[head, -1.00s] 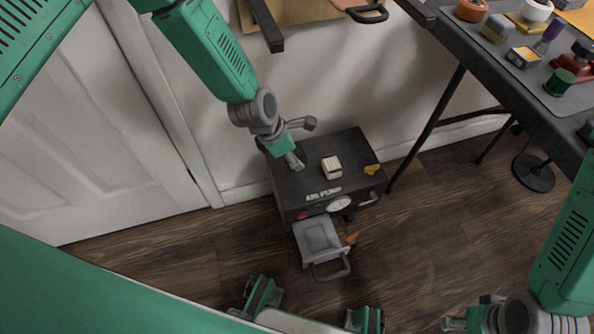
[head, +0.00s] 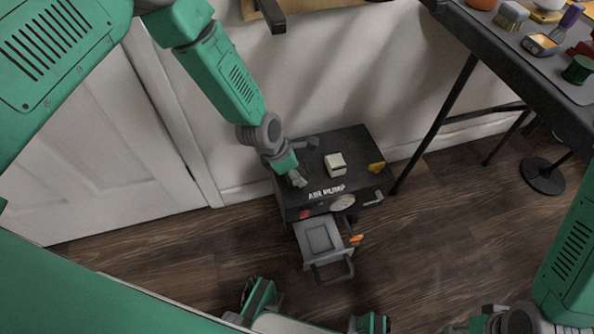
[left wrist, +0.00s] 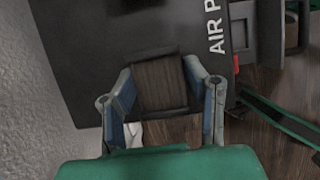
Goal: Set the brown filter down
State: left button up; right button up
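In the head view my left gripper (head: 298,179) points down at the left part of the black air pump's top (head: 312,163). The filter is hard to make out there, and I cannot tell whether it touches the top. My right gripper (head: 472,328) is mostly cut off at the bottom edge.
A cream block (head: 336,164) and a yellow part (head: 376,167) are on the pump top. A grey drawer (head: 318,239) stands pulled out in front. A dark table (head: 515,60) with several items is at the upper right. The wall is behind the pump.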

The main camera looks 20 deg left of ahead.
pick_arm(q)
jog(key=shift+o, duration=0.8)
jog(key=shift+r, duration=0.25)
jog(key=p+v, duration=0.5)
jog(key=v, duration=0.7)
jog(key=s+a+f+m+g+y, duration=0.1)
jog(key=s+a+m, duration=0.4)
jog(key=s+m, duration=0.7)
jog(key=s+a+f+m+y, duration=0.2)
jog(key=s+a+m, duration=0.3)
jog(key=s+m, duration=0.8)
jog(key=shift+s+a+g+y, duration=0.15)
jog(key=shift+s+g+y, duration=0.15)
jog(key=shift+s+g, duration=0.1)
